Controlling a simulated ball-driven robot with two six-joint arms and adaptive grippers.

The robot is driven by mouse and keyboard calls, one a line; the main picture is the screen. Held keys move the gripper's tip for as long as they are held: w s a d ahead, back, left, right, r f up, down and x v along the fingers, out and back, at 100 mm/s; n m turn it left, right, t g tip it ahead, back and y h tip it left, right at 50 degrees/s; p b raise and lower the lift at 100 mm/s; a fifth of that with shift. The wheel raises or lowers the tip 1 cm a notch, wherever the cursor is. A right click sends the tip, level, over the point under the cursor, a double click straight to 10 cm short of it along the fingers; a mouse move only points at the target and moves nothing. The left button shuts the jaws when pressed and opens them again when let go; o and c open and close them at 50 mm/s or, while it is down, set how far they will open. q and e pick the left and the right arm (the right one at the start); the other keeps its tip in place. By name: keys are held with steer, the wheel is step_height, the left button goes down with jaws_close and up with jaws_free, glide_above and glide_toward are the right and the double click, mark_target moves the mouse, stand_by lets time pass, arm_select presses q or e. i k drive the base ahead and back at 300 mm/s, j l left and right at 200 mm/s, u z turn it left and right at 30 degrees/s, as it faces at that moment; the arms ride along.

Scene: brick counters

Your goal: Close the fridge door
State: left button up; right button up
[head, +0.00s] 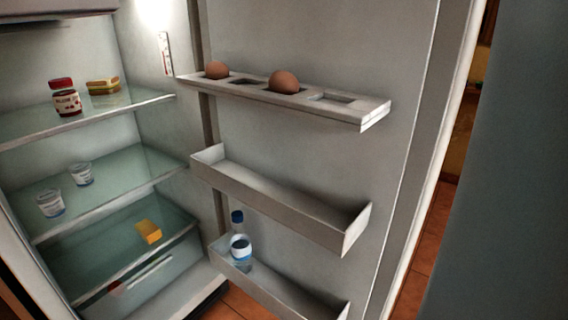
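The fridge door (300,150) stands wide open on the right side of the fridge interior (155,120). Its inner face is towards me. The door has an egg rack (345,110) with two brown eggs, an empty middle bin (290,205), and a lower bin (285,292) holding a bottle (240,246) with a blue cap. The door's outer edge (425,160) runs down the right of the view. Neither of my grippers is in view. The door's outer face and handle are hidden.
Glass shelves (85,118) hold a red-capped jar (66,98), a yellow pack (103,87), two white cups (82,175) and a yellow block (148,231). Orange floor tiles (422,250) show past the door's edge. A dark bluish surface (510,180) fills the far right.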

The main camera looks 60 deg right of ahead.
mark_target(333, 180)
steer(key=k+l, duration=0.35)
steer(key=k, duration=0.15)
steer(key=k+l+u, duration=0.15)
steer(key=k+l, duration=0.35)
steer(key=l, duration=0.3)
steer(key=k+l, duration=0.1)
steer(key=l, duration=0.3)
steer(key=k+l+u, duration=0.1)
steer(key=l, duration=0.3)
steer(key=k+l, duration=0.1)
steer(key=l, duration=0.3)
steer(key=i+l, duration=0.1)
steer(key=l, duration=0.65)
steer(key=i+l, duration=0.15)
steer(key=l, duration=0.25)
